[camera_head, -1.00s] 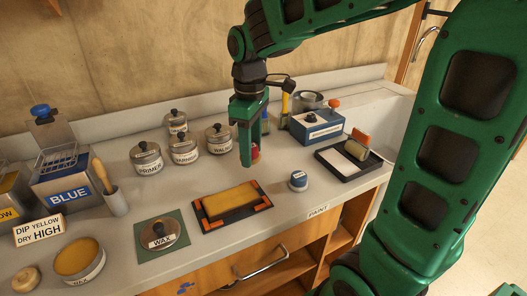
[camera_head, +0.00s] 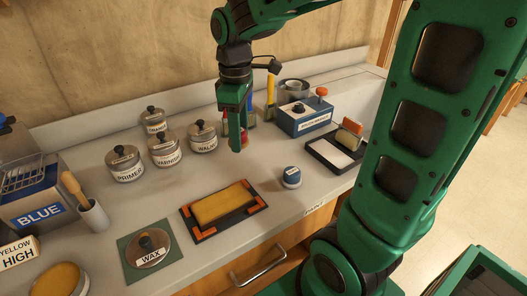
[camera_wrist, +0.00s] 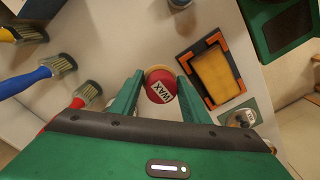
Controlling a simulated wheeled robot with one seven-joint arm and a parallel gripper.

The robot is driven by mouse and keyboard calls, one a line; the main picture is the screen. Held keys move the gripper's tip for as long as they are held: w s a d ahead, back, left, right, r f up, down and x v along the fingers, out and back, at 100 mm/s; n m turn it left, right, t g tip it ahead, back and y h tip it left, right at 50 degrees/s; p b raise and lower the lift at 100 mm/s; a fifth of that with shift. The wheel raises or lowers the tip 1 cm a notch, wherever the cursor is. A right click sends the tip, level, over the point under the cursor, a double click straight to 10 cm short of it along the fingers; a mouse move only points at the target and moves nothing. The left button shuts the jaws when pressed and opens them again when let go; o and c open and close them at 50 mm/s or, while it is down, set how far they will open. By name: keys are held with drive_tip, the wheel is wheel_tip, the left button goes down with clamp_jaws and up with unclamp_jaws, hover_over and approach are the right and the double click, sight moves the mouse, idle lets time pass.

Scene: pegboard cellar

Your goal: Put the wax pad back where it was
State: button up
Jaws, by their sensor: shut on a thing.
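My gripper (camera_wrist: 161,90) is shut on a round red pad with a white WAX label, the wax pad (camera_wrist: 160,93); a pale tan underside shows at its edge. In the head view, my gripper (camera_head: 238,144) holds the wax pad (camera_head: 244,139) above the counter, behind the yellow board, with most of the pad hidden by the fingers. The wax tin (camera_head: 58,281), open with yellow wax inside, is at the lower left. Its WAX-labelled lid (camera_head: 150,258) lies on a green mat (camera_head: 126,243).
A yellow board (camera_head: 222,204) lies in a black holder with orange corners (camera_head: 262,203). A blue-topped round pad (camera_head: 291,177) stands right of it. Labelled cans (camera_head: 166,151) stand behind. A blue box (camera_head: 305,120) and black tray (camera_head: 320,148) are at right. Brushes (camera_wrist: 62,65) show in the wrist view.

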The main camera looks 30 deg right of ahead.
hover_over(266, 159)
wheel_tip(266, 159, down, 5)
drive_tip(key=shift+d+f, duration=0.1)
drive_tip(key=shift+f, duration=1.8)
drive_tip(key=shift+f, duration=0.2)
drive_tip(key=o, duration=1.1)
wheel_tip(266, 159, up, 11)
drive_tip(key=s+d+f+m, duration=0.2)
drive_tip(key=s+m, duration=0.5)
drive_tip(key=s, duration=0.3)
drive_tip(key=s+d+f+m, duration=0.2)
drive_tip(key=s+f+m, duration=0.1)
drive_tip(key=s+m, duration=0.5)
drive_tip(key=s, duration=0.3)
drive_tip(key=shift+d+f, duration=0.2)
